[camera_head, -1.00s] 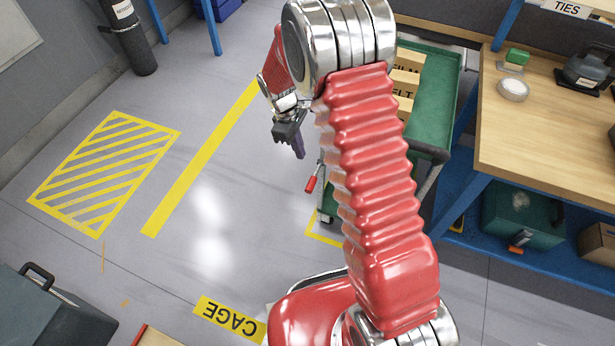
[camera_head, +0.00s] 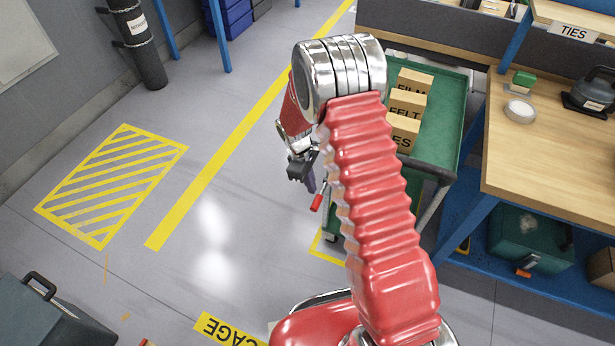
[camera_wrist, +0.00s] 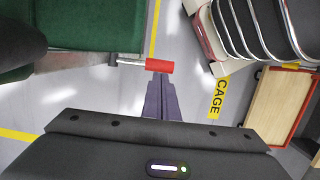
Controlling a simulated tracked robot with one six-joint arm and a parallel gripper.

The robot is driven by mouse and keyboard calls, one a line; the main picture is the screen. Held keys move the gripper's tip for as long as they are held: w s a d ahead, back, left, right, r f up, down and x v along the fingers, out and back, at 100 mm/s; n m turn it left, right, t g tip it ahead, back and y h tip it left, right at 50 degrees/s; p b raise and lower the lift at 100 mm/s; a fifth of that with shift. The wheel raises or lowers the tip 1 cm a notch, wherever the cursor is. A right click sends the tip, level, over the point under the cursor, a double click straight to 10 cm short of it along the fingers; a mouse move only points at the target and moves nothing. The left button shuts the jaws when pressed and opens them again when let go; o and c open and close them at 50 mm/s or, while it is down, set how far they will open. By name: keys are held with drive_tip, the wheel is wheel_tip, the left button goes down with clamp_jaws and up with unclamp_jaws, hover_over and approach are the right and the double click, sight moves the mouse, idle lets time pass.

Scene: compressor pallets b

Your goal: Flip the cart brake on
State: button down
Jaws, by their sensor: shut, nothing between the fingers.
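The green cart (camera_head: 447,115) stands right of my arm, partly hidden behind it. Its brake lever (camera_head: 316,203) has a red grip and sticks out from the cart's near lower left side. In the wrist view the red grip (camera_wrist: 160,66) lies sideways on a metal rod, just beyond my fingertips. My gripper (camera_head: 311,190) is shut and empty, pointing down beside the lever. In the wrist view its fingers (camera_wrist: 160,82) end close to the red grip; I cannot tell whether they touch it.
Boxes (camera_head: 407,102) sit on the cart. A wooden workbench (camera_head: 540,150) with blue legs stands to the right. The floor left of my gripper is clear, with a yellow hatched area (camera_head: 110,185). A dark case (camera_head: 45,310) sits at lower left.

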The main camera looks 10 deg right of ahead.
sight(316, 201)
drive_tip(key=shift+s+d+f, duration=0.1)
drive_tip(key=shift+d+f, duration=0.05)
drive_tip(key=shift+f, duration=0.75)
drive_tip(key=shift+s+d+f, duration=0.1)
drive_tip(key=shift+d+f, duration=0.1)
drive_tip(key=shift+f, duration=0.75)
drive_tip(key=shift+d+f, duration=0.15)
drive_tip(key=shift+f, duration=0.75)
drive_tip(key=shift+a, duration=0.15)
